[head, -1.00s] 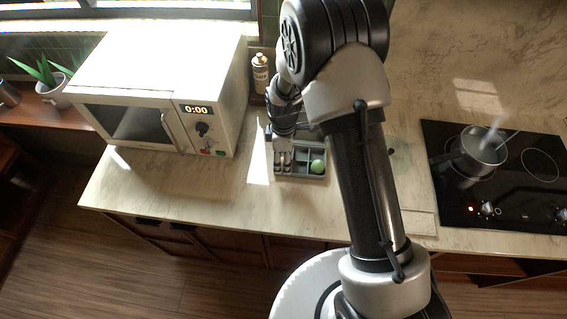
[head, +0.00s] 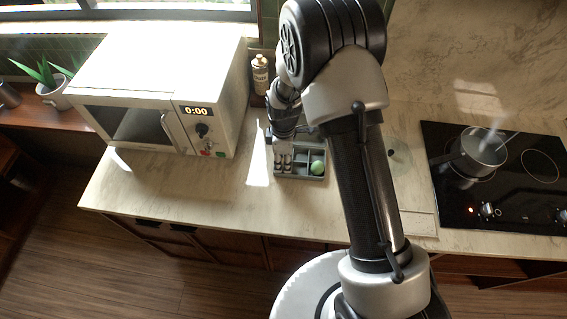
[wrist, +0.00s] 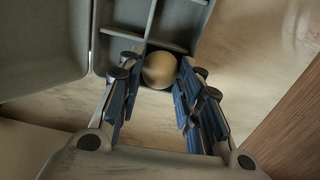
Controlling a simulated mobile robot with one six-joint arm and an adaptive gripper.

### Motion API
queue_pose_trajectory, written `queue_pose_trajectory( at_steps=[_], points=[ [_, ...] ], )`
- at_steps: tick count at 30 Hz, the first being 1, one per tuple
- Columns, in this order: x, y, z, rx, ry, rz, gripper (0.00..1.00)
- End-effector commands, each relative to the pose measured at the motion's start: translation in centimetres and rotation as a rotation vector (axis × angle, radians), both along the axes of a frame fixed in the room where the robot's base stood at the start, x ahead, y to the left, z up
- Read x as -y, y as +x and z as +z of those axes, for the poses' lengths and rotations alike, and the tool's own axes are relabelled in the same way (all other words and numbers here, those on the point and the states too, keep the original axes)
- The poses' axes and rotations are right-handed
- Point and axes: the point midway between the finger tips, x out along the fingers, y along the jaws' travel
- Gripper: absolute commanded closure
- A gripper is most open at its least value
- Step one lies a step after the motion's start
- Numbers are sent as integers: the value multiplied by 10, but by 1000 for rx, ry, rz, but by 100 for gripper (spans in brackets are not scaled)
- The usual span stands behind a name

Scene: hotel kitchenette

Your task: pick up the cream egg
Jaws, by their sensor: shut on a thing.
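The cream egg (wrist: 160,70) is a round, pale cream shape between my fingertips in the wrist view. It sits in a compartment at the edge of the divided grey-green tray (wrist: 169,39). My gripper (wrist: 158,68) is shut on it, one finger on each side. In the head view my gripper (head: 283,165) reaches down into the left part of the tray (head: 300,178), and I cannot make out the egg there.
A green round thing (head: 317,167) lies in the tray's right compartment. A microwave (head: 160,90) stands to the left and a bottle (head: 260,74) behind. A pot (head: 482,150) sits on the hob (head: 460,205) at right. The counter front is clear.

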Motion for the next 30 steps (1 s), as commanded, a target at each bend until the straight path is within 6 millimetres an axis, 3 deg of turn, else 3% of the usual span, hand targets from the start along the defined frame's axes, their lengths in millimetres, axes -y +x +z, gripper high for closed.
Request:
queue_pose_trajectory(
  at_steps=[5, 11, 17, 24, 30],
  points=[
    [0, 0, 2, 1, 0, 0, 76],
    [0, 1, 19, 2, 1, 0, 76],
    [0, 1, 63, 6, 1, 0, 76],
    [0, 2, 133, 6, 2, 0, 76],
    [0, 1, 176, 4, 1, 0, 76]
  ],
)
